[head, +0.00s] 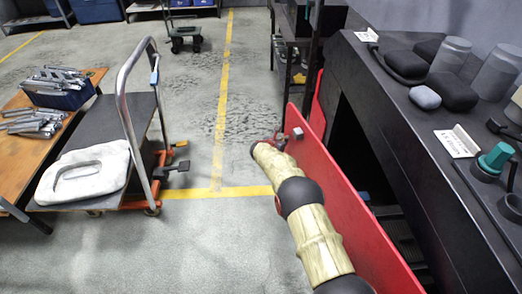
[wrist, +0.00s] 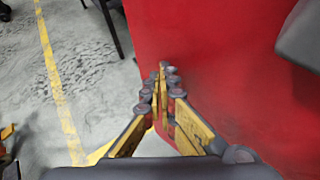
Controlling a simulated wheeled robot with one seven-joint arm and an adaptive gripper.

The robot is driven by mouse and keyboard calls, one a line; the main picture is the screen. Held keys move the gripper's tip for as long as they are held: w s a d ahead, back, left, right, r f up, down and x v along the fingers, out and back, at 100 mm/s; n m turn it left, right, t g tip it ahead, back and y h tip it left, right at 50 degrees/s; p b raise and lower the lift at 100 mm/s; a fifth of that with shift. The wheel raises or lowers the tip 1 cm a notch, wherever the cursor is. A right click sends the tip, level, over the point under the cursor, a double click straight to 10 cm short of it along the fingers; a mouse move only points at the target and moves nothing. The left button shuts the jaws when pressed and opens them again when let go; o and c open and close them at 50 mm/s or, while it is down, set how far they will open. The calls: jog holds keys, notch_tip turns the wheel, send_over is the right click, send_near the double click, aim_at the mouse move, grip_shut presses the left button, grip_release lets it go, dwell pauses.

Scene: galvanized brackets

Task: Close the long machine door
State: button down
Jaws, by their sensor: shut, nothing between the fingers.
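The long red machine door (head: 345,200) stands swung open from the dark machine (head: 400,120), with a dark gap between them. In the wrist view the red door face (wrist: 225,60) fills the middle and right. My gripper (wrist: 163,78) is shut and empty, its fingertips in front of the door face near its left edge. I cannot tell whether they touch it. In the head view my gripper (head: 281,141) is small, on the left side of the door near its far end.
Dark pads and grey cylinders lie on the machine top. Floor with yellow lines (head: 221,110) is clear left of the door.

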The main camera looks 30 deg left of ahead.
jog(key=w+d, duration=1.7)
jog(key=d, duration=0.2)
jog(key=shift+w+r+b, duration=0.15)
jog(key=shift+r+b, duration=0.1)
jog(key=shift+b, duration=0.2)
jog(key=shift+d+r, duration=0.2)
jog(key=a+f+v, duration=0.1)
jog(key=v, duration=1.1)
jog(key=shift+s, duration=0.25)
jog(key=shift+a, duration=0.1)
